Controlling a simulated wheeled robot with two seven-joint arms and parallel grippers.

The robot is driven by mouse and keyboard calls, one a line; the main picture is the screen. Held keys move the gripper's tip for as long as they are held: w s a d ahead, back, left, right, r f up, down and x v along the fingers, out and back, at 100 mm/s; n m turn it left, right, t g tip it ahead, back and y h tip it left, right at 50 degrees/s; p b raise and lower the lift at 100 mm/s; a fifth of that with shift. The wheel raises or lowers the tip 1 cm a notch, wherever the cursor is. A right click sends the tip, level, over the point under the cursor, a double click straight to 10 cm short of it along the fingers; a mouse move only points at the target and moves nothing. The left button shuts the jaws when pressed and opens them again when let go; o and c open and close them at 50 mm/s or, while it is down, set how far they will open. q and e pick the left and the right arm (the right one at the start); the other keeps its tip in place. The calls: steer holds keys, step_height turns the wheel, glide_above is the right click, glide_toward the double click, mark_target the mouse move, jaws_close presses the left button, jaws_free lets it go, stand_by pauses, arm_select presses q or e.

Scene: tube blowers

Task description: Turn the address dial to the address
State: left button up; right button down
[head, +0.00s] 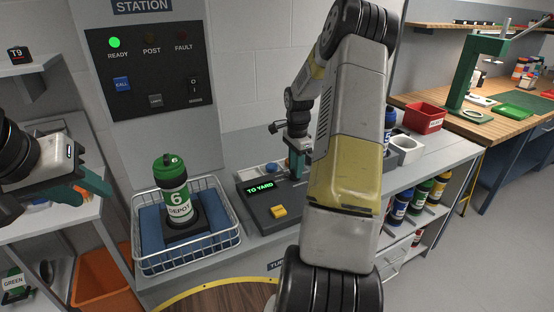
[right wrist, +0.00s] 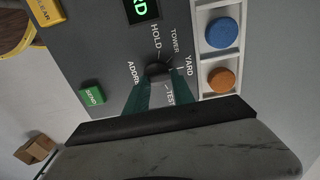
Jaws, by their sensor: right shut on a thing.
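The dark address dial (right wrist: 158,70) is in the right wrist view, ringed by the labels HOLD, TOWER, YARD and TEST. My right gripper (right wrist: 160,80) is shut on the dial, with a green finger on each side; the fingers hide part of it. In the head view my right gripper (head: 298,165) is at the back right of the console (head: 272,213). The display (head: 260,188) reads TO YARD in green. A green and black carrier (head: 174,190) marked 6 DEPOT stands upright in a wire basket (head: 190,262). My left gripper (head: 95,182) is empty at the left.
A yellow button (head: 278,211) sits on the console front. A green SEND button (right wrist: 92,96) and blue (right wrist: 222,33) and orange (right wrist: 221,80) discs flank the dial. The station panel (head: 150,70) shows a green READY lamp. Shelved carriers (head: 418,198) stand at the right.

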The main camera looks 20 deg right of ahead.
steer(key=shift+n, duration=0.5)
steer(key=n, duration=0.2)
steer(key=shift+w+a+n, duration=0.1)
steer(key=shift+n, duration=0.3)
steer(key=n, duration=0.3)
steer(key=shift+n, duration=0.4)
steer(key=n, duration=0.6)
steer(key=shift+a+r, duration=0.1)
steer(key=shift+a, duration=0.1)
steer(key=shift+n, duration=0.3)
steer(key=c, duration=1.1)
jaws_free()
